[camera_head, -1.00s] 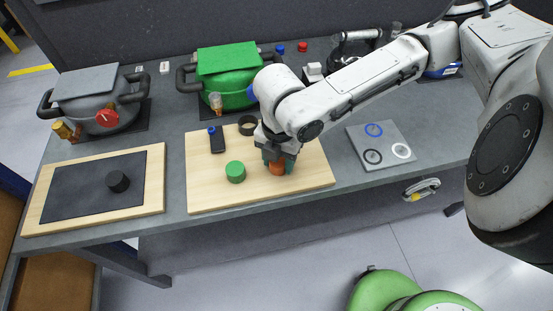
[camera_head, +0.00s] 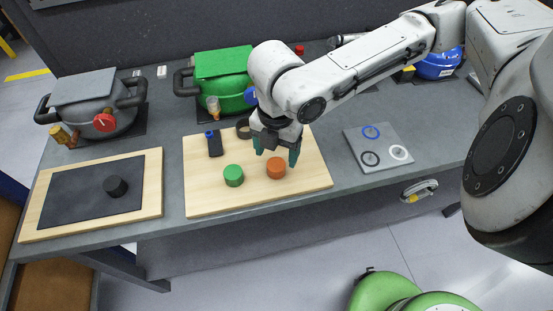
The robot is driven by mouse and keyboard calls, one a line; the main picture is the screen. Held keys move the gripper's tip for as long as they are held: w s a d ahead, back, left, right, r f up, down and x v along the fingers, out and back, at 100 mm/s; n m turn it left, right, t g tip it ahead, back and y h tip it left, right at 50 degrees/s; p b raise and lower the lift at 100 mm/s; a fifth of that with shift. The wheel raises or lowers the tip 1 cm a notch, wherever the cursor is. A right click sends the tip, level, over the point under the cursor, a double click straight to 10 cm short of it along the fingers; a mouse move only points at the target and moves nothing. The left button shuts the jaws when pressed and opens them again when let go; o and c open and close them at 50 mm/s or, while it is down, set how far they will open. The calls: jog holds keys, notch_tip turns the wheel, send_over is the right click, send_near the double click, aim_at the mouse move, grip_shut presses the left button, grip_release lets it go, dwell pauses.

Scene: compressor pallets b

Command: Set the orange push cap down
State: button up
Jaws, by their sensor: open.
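The orange push cap (camera_head: 276,168) stands on the light wooden board (camera_head: 205,196), to the right of a green cap (camera_head: 233,176). My gripper (camera_head: 276,158) is open and empty above and just behind the orange cap, its fingers apart. The cap's top and front are in plain view and nothing holds it.
A dark ring (camera_head: 243,132) and a small black block with a blue end (camera_head: 214,143) lie on the same board. A black cap (camera_head: 116,186) sits on the dark-topped board at left. A grey plate with rings (camera_head: 379,160) lies at right. Green (camera_head: 230,95) and grey (camera_head: 95,112) compressors stand behind.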

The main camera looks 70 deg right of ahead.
aim_at(277, 164)
notch_tip(277, 164, up, 7)
jog(key=p, duration=0.2)
jog(key=shift+w+r, duration=0.1)
